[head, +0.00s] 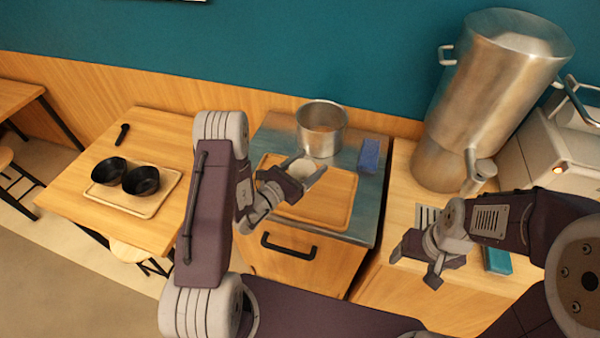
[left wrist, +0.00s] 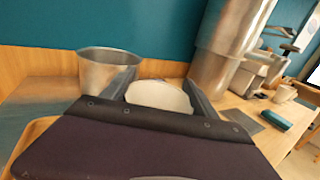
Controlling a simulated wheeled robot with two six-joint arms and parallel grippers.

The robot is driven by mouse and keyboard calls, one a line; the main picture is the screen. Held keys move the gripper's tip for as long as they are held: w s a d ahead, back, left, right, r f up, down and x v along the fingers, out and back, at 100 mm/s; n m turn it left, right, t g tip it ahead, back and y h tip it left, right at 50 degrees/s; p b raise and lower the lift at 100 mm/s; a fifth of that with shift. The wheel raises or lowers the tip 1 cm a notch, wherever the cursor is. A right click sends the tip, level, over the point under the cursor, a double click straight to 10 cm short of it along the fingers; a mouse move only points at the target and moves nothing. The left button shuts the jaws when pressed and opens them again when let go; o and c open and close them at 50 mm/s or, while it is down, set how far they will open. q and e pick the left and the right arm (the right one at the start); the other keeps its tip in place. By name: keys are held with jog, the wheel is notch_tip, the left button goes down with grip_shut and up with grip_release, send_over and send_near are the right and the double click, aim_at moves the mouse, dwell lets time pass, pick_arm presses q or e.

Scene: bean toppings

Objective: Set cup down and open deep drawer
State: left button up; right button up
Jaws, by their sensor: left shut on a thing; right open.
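My left gripper (head: 304,172) is shut on a white cup (head: 302,167) over the wooden tray on the counter. The cup also shows between the fingers in the left wrist view (left wrist: 158,96). I cannot tell if the cup touches the tray. The drawer (head: 320,262) below the counter has a black handle (head: 288,246) and its front looks closed. My right gripper (head: 412,258) is open and empty, over the right counter's front part and apart from the drawer handle.
A wooden tray (head: 338,205) lies on the counter, with a steel pot (head: 321,130) behind it and a blue box (head: 369,155) at right. A large steel urn (head: 490,100) stands on the right counter. A side table holds two black bowls (head: 141,180).

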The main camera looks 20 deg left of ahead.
aim_at(299, 167)
pick_arm(q)
jog(key=w+a+f, duration=0.1)
jog(key=f, duration=0.1)
jog(key=w+a+f, duration=0.2)
jog(key=f, duration=0.1)
jog(key=w+a+f, duration=0.1)
jog(key=f, duration=0.1)
jog(key=shift+w+a+f, duration=0.15)
jog(key=shift+w+f, duration=0.2)
jog(key=shift+w, duration=0.05)
jog(key=shift+w+f, duration=0.1)
jog(key=shift+f, duration=0.15)
jog(key=shift+r, duration=0.1)
pick_arm(e)
jog(key=shift+w+d+r, duration=0.1)
jog(key=shift+w+r, duration=0.1)
jog(key=shift+w, duration=0.2)
pick_arm(q)
jog(key=shift+s, duration=0.2)
jog(key=o, duration=1.1)
jog(key=shift+f, duration=0.2)
jog(key=o, duration=0.5)
jog(key=shift+w, duration=0.1)
jog(key=shift+c, duration=0.2)
pick_arm(e)
jog(key=shift+f, duration=0.15)
